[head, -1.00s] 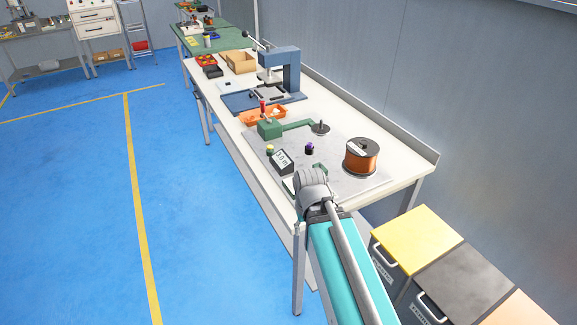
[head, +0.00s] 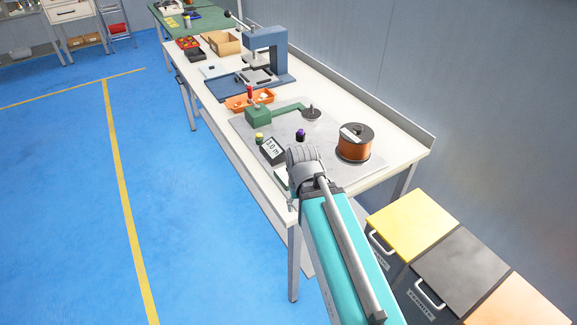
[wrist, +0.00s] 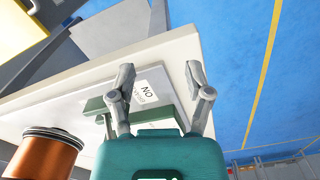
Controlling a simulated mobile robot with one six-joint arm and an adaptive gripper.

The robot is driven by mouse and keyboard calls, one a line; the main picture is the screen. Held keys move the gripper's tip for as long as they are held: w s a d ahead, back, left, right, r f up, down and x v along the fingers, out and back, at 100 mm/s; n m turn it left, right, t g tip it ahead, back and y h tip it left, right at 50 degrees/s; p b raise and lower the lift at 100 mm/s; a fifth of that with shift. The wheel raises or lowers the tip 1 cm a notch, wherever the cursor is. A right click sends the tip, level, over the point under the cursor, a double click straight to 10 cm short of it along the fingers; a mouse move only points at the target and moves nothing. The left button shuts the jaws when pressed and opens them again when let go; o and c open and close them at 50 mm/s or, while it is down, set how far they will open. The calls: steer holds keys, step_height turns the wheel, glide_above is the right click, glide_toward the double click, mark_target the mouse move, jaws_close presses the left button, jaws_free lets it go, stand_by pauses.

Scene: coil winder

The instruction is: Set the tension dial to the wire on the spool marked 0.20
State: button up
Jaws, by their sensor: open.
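A copper wire spool (head: 354,146) with dark flanges stands at the right of a grey plate on the bench. Its white label is too small to read. It also shows at lower left in the wrist view (wrist: 42,155). A dark knob with a purple top (head: 300,134) stands left of the spool; I cannot tell whether it is the tension dial. A tilted display box (head: 271,150) with a pale face is beside it. My gripper (wrist: 159,78) is open and empty, its fingers above a white card (wrist: 149,93) with "NO" on it. My arm hides the plate's front corner in the head view.
A green winder body (head: 259,117) with a red-topped lever and an orange tray (head: 249,100) lie behind. A blue press (head: 265,55) stands farther back. Yellow, black and orange-topped cabinets (head: 412,224) are at right. Blue floor at left is clear.

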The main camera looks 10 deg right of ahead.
steer(key=shift+o, duration=0.2)
steer(key=shift+r+p, duration=0.4)
steer(key=shift+r, duration=0.05)
steer(key=w+r+n+p, duration=0.3)
steer(key=w+r+p, duration=0.3)
steer(key=r+p, duration=0.8)
steer(key=w+d+n, duration=0.1)
steer(key=w+n, duration=0.7)
steer(key=w, duration=0.2)
steer(key=shift+f+n, duration=0.15)
steer(key=shift+n, duration=0.15)
steer(key=shift+f+b, duration=0.15)
steer(key=shift+b, duration=0.15)
step_height(320, 180, down, 14)
steer(key=b, duration=1.3)
steer(key=shift+r, duration=0.2)
